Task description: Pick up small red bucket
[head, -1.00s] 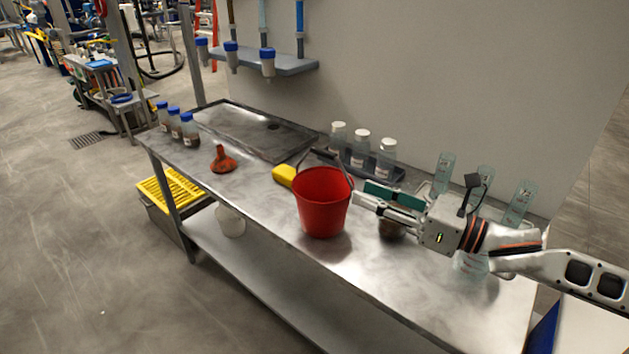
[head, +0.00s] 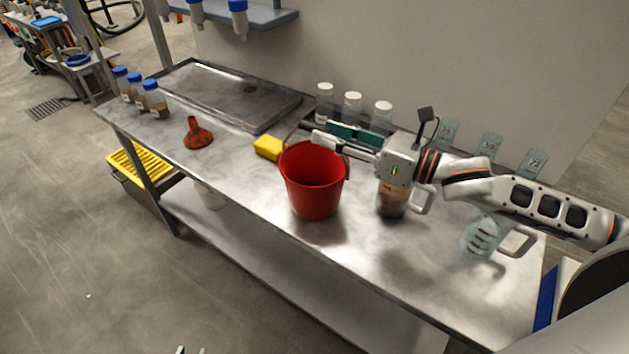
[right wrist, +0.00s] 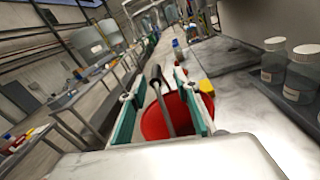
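The small red bucket (head: 312,188) stands upright on the metal table. It also shows in the right wrist view (right wrist: 165,118), beyond and between my fingers. My right gripper (head: 330,138) reaches in from the right, its fingers above the bucket's back rim. In the right wrist view my right gripper (right wrist: 165,100) has its green-padded fingers wide apart. The bucket's dark handle (right wrist: 157,76) shows in the gap between them, with no visible grip on it. Two small pale tips at the bottom edge of the head view may be my left gripper (head: 190,350).
A yellow item (head: 268,148) lies left of the bucket, near an orange funnel (head: 198,134). White-capped bottles (head: 352,104) stand behind my right gripper. A brown-filled jug (head: 391,200) and a clear jug (head: 480,238) stand to the right. The table front (head: 260,205) is clear.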

